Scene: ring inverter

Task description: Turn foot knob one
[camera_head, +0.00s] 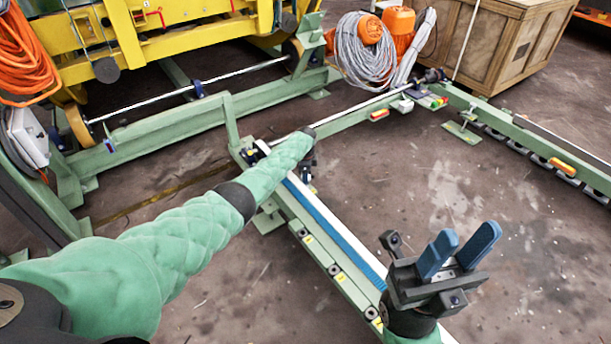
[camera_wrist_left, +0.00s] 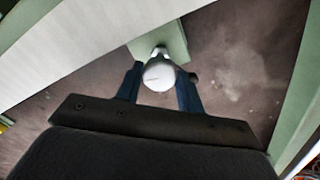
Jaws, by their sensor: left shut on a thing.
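A white round knob (camera_wrist_left: 158,75) shows in the left wrist view, in front of a pale green plate (camera_wrist_left: 165,42). My left gripper (camera_wrist_left: 159,90) has its two blue fingers on either side of the knob and is shut on it. In the head view my left gripper (camera_head: 308,164) is at the end of the green-sleeved arm, beside the green frame's rail; its fingers and the knob are mostly hidden there. My right gripper (camera_head: 458,250) is at the lower right, its blue fingers pointing up, apart and empty.
A green rail frame (camera_head: 325,262) with a blue strip runs toward the lower right. A yellow machine (camera_head: 180,42), coiled grey cable (camera_head: 362,55) and wooden crate (camera_head: 500,38) stand at the back. The concrete floor (camera_head: 420,185) right of the rail is mostly clear.

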